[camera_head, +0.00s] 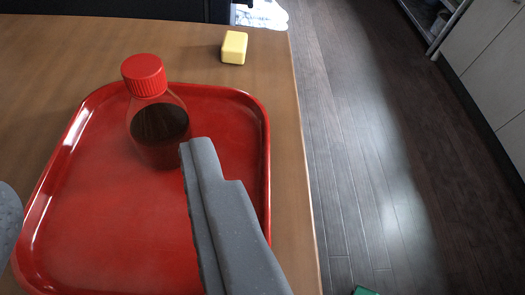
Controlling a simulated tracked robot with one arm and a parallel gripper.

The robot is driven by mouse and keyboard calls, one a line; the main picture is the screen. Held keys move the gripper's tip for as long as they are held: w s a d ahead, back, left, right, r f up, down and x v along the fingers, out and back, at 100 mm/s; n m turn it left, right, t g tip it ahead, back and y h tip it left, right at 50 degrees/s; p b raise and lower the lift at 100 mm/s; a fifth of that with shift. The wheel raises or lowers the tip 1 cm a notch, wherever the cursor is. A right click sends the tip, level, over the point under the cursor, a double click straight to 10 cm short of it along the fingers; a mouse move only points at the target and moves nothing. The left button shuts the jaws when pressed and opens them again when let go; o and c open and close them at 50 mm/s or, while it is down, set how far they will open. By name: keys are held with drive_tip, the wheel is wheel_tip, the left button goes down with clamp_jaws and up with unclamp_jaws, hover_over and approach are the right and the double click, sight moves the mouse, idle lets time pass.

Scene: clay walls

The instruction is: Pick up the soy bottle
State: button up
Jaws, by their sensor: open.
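The soy bottle (158,120) has a red ribbed cap and a clear body with dark liquid. It stands upright on the red tray (90,220), near the tray's far side. My gripper (100,178) is open and empty. Its right grey finger reaches over the tray, and its tip appears just beside the lower right of the bottle. Only a small part of the left finger shows at the left picture edge. The bottle appears between the two fingers and beyond them. I cannot tell whether the right finger touches it.
The tray lies on a wooden table (285,170) whose right edge drops to a dark plank floor (400,160). A yellow block (234,47) sits on the table beyond the tray. Pale cabinets (490,60) stand at the far right. A green item (364,291) shows at the bottom edge.

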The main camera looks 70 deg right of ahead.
sight(149, 85)
drive_tip(key=b+x, duration=0.2)
drive_tip(key=x, duration=0.6)
drive_tip(key=shift+d+f, duration=0.15)
drive_tip(key=shift+d, duration=0.15)
drive_tip(key=shift+w+d+f+b, duration=0.4)
drive_tip(key=shift+w+d+b, duration=0.15)
drive_tip(key=shift+d, duration=0.15)
drive_tip(key=shift+w+d+f+b, duration=0.35)
drive_tip(key=shift+w+d+b, duration=0.15)
drive_tip(key=shift+d, duration=0.15)
drive_tip(key=shift+x, duration=0.85)
drive_tip(key=shift+r, duration=0.1)
drive_tip(key=shift+a, duration=0.1)
clamp_jaws()
